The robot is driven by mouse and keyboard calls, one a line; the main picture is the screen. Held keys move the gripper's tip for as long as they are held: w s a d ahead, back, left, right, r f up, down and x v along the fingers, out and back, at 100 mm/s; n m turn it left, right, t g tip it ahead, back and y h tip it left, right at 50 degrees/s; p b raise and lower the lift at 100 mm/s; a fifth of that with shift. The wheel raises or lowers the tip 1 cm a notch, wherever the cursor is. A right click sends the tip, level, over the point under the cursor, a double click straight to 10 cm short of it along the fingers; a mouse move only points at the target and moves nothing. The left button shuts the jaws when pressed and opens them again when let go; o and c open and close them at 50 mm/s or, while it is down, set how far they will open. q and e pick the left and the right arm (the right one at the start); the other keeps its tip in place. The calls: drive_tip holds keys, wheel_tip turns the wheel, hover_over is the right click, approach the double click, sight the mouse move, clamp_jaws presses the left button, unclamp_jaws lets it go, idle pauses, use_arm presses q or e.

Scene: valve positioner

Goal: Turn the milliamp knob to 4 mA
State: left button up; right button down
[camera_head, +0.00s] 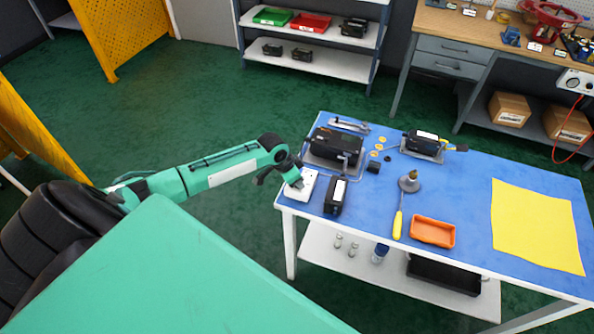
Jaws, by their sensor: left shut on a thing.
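The white box (307,183) at the near left corner of the blue table looks like the milliamp source. My left gripper (296,184) reaches down onto this box from the left. Its fingers are shut on the milliamp knob on top, which the gripper hides. I cannot read the knob's position or any display at this size. My right gripper is not in view.
A black device (333,196) stands close right of the white box. A larger black unit (336,144) sits behind. An orange tray (433,231), a yellow-handled screwdriver (398,224) and a yellow cloth (538,226) lie further right on the blue table (465,190).

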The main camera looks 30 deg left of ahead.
use_arm(q)
drive_tip(key=o, duration=0.9)
drive_tip(key=shift+c, duration=0.2)
drive_tip(key=shift+o, duration=0.7)
drive_tip(key=b+v, duration=0.3)
drive_tip(key=v, duration=1.1)
drive_tip(key=shift+a+f, duration=0.1)
drive_tip(key=shift+f, duration=0.05)
